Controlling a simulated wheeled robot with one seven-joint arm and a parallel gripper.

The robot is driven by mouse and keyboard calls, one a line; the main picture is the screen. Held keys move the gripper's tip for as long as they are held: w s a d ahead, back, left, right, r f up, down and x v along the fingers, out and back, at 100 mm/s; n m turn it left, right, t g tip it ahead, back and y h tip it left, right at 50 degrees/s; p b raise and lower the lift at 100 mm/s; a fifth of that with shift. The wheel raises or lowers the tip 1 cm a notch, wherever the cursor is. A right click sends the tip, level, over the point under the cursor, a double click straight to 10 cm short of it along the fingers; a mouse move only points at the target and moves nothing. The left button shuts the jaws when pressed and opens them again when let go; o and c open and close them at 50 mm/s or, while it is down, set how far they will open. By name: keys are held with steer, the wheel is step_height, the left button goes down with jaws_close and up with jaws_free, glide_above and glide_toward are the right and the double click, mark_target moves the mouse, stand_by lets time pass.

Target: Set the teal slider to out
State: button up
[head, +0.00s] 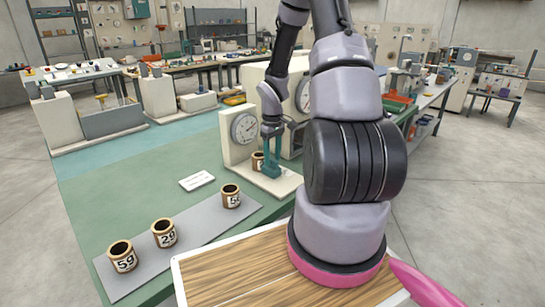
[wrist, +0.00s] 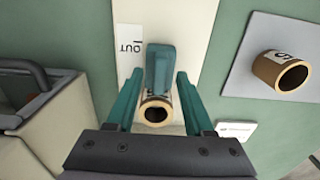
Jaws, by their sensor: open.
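The teal slider (wrist: 160,66) is an upright-looking block on a pale strip in the wrist view. A white label reading OUT (wrist: 130,62) lies left of it. A brown cup (wrist: 155,106) sits just in front of the slider, nearer my palm. My gripper (wrist: 157,80) is open, its teal fingers on either side of the slider and cup, with gaps visible. In the head view my gripper (head: 272,168) is low over the pale base of the dial machine, beside a brown cup (head: 257,160). There I cannot tell the slider apart from my teal fingers.
Three numbered brown cups, such as the nearest (head: 122,256), stand on a grey strip (head: 112,282) on the green table. A white card (head: 196,181) lies behind them. The machine's dial panel (head: 243,128) stands left of my gripper. A wooden board (head: 225,285) is in front.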

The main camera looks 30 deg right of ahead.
steer(key=shift+f, duration=0.1)
jaws_close()
stand_by(1.4)
